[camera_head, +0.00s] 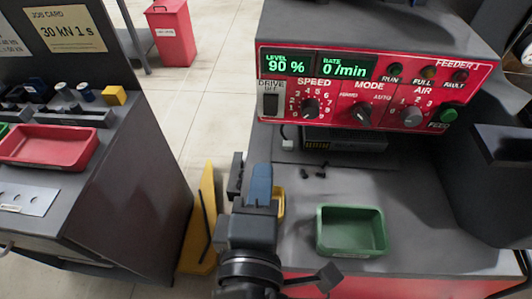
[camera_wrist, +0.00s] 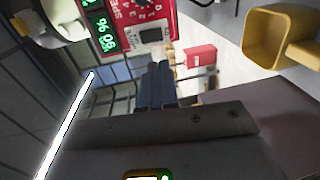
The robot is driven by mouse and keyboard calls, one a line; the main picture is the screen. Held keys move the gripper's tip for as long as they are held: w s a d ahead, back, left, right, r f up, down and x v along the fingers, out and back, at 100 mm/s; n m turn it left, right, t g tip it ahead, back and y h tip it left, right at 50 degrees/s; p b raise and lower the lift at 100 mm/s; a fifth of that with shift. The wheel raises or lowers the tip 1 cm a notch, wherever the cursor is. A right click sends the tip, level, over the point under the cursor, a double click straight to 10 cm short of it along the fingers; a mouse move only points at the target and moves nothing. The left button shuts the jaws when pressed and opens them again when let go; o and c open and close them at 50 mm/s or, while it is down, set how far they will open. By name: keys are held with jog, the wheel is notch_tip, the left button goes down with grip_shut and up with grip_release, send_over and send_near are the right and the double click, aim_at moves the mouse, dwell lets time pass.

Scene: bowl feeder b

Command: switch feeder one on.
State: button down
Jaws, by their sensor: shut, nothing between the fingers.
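The red control panel of feeder one (camera_head: 345,112), marked FEEDER 1, faces me in the head view. Its green displays (camera_head: 317,66) read level 90 % and rate 0 /min. The drive switch (camera_head: 270,104) is a dark rocker at the panel's left end, below a label reading DRIVE OFF. The panel also shows turned sideways at the top of the wrist view (camera_wrist: 160,30). My gripper (camera_head: 261,170) is shut and empty, below and in front of the switch, apart from the panel. Its fingers (camera_wrist: 160,66) point toward the panel's switch end in the wrist view.
A green tray (camera_head: 350,248) and several small dark parts (camera_head: 320,170) lie on the grey top below the panel. A green feed button (camera_head: 448,113) is at the panel's right. A side bench holds a red tray (camera_head: 48,163). A red bin (camera_head: 171,38) stands behind.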

aim_at(270, 115)
jog(key=w, duration=0.4)
jog(key=w+f+p, duration=0.1)
jog(key=w, duration=0.3)
jog(key=w+p, duration=0.1)
jog(key=w, duration=0.3)
jog(key=shift+w+d+f, duration=0.1)
jog(key=shift+d+f, duration=0.05)
jog(key=shift+d, duration=0.05)
jog(key=shift+w+f, duration=0.1)
jog(key=shift+w, duration=0.1)
jog(key=shift+w+b, duration=0.15)
jog(key=shift+b, duration=0.45)
jog(key=shift+f, duration=0.1)
